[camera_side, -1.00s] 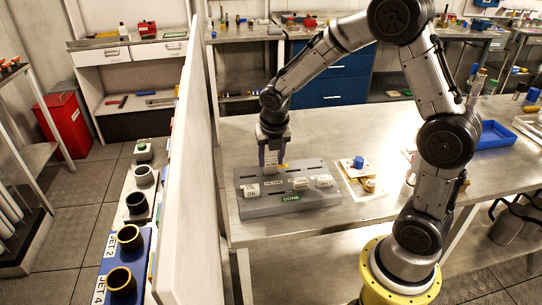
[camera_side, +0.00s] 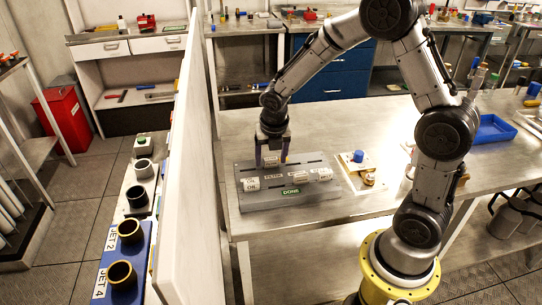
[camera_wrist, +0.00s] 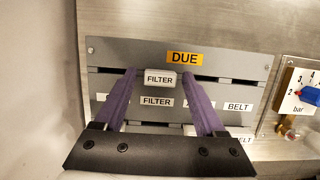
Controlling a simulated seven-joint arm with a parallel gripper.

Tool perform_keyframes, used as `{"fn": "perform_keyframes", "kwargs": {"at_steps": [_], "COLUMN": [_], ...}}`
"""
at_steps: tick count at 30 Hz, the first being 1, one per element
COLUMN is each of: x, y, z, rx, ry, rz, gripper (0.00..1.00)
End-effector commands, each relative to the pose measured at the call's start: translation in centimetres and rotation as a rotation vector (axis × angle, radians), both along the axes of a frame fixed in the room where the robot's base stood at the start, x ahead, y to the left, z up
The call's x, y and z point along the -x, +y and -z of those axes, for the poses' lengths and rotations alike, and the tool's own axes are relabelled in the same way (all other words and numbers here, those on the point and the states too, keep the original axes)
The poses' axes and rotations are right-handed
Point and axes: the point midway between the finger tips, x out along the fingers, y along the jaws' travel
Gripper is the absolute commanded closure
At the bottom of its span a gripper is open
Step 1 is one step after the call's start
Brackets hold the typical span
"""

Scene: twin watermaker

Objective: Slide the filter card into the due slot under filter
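The filter card (camera_wrist: 160,80), white with a FILTER label, stands low in the slot at the FILTER column of the DUE row, below the yellow DUE label (camera_wrist: 185,58). In the side view the card (camera_side: 271,161) shows between my fingers. My gripper (camera_wrist: 159,74) has its two purple fingers on either side of the card, with a small gap visible at the left. It is open around the card. The grey slotted board (camera_side: 293,203) lies on the bench. A FILTER label (camera_wrist: 156,101) is on the board below the card. How deep the card sits is hard to tell.
White cards (camera_side: 323,174) stand at the board's right, near the BELT label (camera_wrist: 237,106). A gauge panel with a blue knob (camera_wrist: 311,96) is right of the board. A white wall panel (camera_side: 190,180) rises close on the left. Bench to the right is partly clear.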

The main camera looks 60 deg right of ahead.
Motion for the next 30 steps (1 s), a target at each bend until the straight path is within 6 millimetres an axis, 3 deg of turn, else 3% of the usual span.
{"fn": "perform_keyframes", "kwargs": {"at_steps": [14,30], "x": [0.1,2.1], "y": [0.2,2.2], "z": [-0.9,-11.0], "rx": [0.0,0.0], "ry": [-0.004,-0.004], "rz": [-0.001,-0.001], "gripper": [0.16,0.16]}}
